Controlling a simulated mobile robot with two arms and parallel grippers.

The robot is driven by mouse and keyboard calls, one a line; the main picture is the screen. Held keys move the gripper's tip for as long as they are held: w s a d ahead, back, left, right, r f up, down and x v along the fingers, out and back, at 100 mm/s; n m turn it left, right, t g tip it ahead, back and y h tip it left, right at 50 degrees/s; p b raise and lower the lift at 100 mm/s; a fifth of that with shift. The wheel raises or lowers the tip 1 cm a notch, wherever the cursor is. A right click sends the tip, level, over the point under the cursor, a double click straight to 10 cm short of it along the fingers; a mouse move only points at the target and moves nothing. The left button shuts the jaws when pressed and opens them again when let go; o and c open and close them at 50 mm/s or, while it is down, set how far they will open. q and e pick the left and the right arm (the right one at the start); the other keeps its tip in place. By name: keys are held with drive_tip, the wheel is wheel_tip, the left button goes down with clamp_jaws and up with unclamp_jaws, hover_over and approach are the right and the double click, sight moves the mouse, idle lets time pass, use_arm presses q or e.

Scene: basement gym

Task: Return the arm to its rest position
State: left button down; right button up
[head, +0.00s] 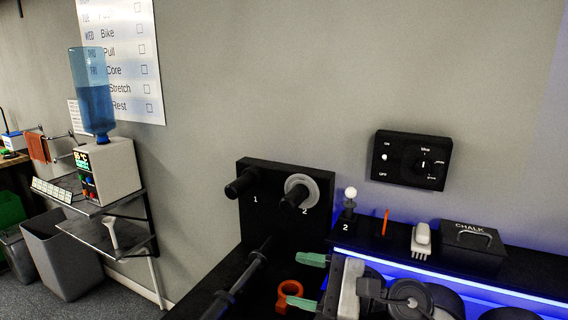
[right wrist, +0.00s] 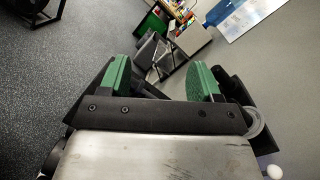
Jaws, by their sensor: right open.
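My right gripper (head: 308,282) reaches in from the lower right in the head view, with its two green fingertips spread apart. In the right wrist view the same gripper (right wrist: 160,77) is open, and nothing is held between its green pads. An orange ring-shaped collar (head: 284,289) is close to the left of the fingertips in the head view; I cannot tell if it touches the lower one. My left gripper is not in view.
A black board with pegs 1 and 2 (head: 262,209) carries a grey disc (head: 303,181) on peg 2. A dark bar (head: 241,276) lies left of the gripper. The shelf holds a brush (head: 421,240) and chalk box (head: 473,244). A water dispenser (head: 107,170) stands at left.

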drive_tip(key=d+f+m+t+h, duration=0.1)
drive_tip(key=d+m+t+h, duration=0.55)
drive_tip(key=m, duration=0.95)
drive_tip(key=d+m+t+h, duration=0.3)
drive_tip(key=m+t, duration=0.7)
drive_tip(key=m, duration=0.5)
drive_tip(key=s+d+f+m+g+h, duration=0.3)
drive_tip(key=d+f+m+h, duration=0.15)
drive_tip(key=f+m, duration=0.3)
drive_tip(key=s+d+f+m+g+h, duration=0.3)
drive_tip(key=s+f+m+g+h, duration=0.15)
drive_tip(key=f+m, duration=0.35)
drive_tip(key=s+f+m+g+y, duration=0.1)
drive_tip(key=s+f+m+g, duration=0.4)
drive_tip(key=s, duration=0.4)
drive_tip(key=s+f+m+g, duration=0.5)
drive_tip(key=s+g, duration=0.1)
drive_tip(key=s, duration=0.3)
wheel_tip(320, 180, down, 25)
drive_tip(key=s+d+f+g, duration=0.1)
drive_tip(key=s+d+f, duration=0.2)
drive_tip(key=s+f, duration=1.3)
drive_tip(key=shift+f+n+g, duration=0.4)
drive_tip(key=shift+f+n, duration=0.05)
drive_tip(key=shift+f, duration=0.15)
